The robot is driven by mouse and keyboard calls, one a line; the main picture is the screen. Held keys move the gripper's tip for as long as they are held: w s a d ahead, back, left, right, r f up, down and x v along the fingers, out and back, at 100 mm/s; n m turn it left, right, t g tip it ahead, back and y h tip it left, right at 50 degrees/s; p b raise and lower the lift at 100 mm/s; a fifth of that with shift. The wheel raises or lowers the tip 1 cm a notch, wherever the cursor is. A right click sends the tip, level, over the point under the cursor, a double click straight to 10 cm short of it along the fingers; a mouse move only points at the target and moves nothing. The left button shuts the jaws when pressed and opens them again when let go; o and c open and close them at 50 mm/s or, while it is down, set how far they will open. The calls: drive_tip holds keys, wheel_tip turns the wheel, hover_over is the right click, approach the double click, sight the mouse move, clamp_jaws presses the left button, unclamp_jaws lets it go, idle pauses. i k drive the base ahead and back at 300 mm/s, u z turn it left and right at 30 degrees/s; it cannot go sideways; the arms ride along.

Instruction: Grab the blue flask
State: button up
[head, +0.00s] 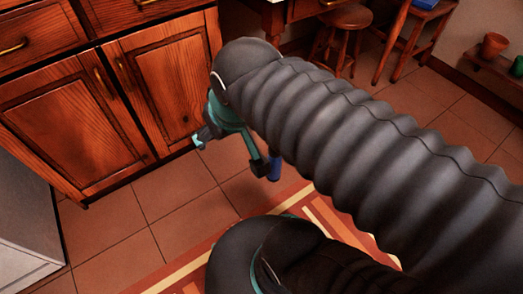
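My gripper (235,152) hangs below the end of my dark ribbed arm, above the tiled floor. Its teal and dark fingers are spread wide apart, with no object visible between them. A small dark-blue upright piece (274,168) shows at the right finger's tip. I cannot tell whether it is the blue flask or part of the gripper, or whether it touches the finger. Another blue object (425,3) lies on a wooden seat at the top right, cut off by the picture edge. No flask shape can be made out clearly. My arm hides much of the middle and right.
Wooden cabinets (75,118) stand at the left, with a grey appliance (25,225) at the lower left. A round stool (345,18) and a wooden chair (405,35) are at the back. A low shelf (500,72) holds pots. Tiled floor (170,205) and a striped rug (180,272) are open.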

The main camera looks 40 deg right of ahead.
sight(276, 159)
drive_tip(key=u, duration=2.5)
drive_tip(key=k, duration=1.55)
drive_tip(key=z, duration=1.9)
